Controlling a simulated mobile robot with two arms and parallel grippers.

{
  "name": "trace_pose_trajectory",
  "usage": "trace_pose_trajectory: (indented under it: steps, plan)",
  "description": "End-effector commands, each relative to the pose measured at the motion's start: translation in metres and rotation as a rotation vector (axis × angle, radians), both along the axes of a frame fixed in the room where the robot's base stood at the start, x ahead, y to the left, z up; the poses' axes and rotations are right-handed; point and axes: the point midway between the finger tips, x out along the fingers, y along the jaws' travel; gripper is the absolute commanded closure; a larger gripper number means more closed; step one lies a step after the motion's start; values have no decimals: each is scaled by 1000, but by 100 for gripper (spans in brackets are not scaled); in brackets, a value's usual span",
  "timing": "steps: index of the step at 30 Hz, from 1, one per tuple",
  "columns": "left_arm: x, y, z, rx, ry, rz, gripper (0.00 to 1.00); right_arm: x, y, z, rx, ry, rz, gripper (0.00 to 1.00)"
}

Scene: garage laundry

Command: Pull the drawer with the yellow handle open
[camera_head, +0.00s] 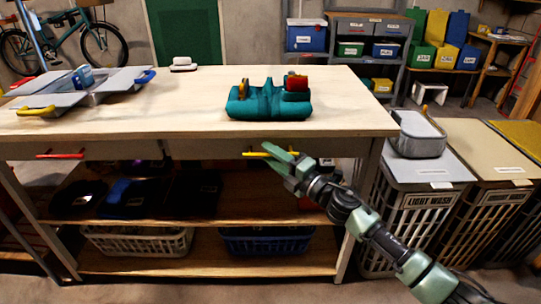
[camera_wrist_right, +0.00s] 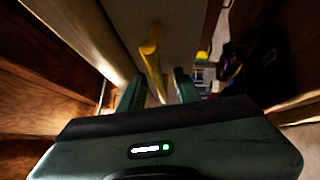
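The drawer with the yellow handle (camera_head: 257,154) is in the front of the workbench, right of its middle, and its front (camera_head: 215,150) looks flush with the bench. My right gripper (camera_head: 277,156) is at this handle, coming from the lower right. In the right wrist view the gripper's two fingers (camera_wrist_right: 158,90) are apart, and the yellow handle (camera_wrist_right: 152,62) reaches into the gap between them. I cannot tell whether either finger touches it. My left gripper is not in view.
A second drawer with a red handle (camera_head: 60,155) is at the left. On the bench top (camera_head: 190,105) are a teal caddy (camera_head: 268,102) and a grey open toolbox (camera_head: 95,88). Laundry hampers (camera_head: 418,195) stand close on the right. Shelves with baskets (camera_head: 137,241) are below.

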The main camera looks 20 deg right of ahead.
Motion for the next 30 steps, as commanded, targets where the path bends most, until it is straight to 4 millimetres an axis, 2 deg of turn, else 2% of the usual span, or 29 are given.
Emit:
trace_pose_trajectory:
  steps: [8, 9, 12, 13, 30]
  plan:
    - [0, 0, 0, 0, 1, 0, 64, 3, 2, 0, 0, 1, 0, 67]
    - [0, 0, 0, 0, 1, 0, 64, 3, 2, 0, 0, 1, 0, 70]
    - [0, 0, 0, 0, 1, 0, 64, 3, 2, 0, 0, 1, 0, 98]
    - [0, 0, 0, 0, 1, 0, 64, 3, 2, 0, 0, 1, 0, 100]
    - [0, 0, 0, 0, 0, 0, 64, 2, 1, -1, 0, 2, 0, 100]
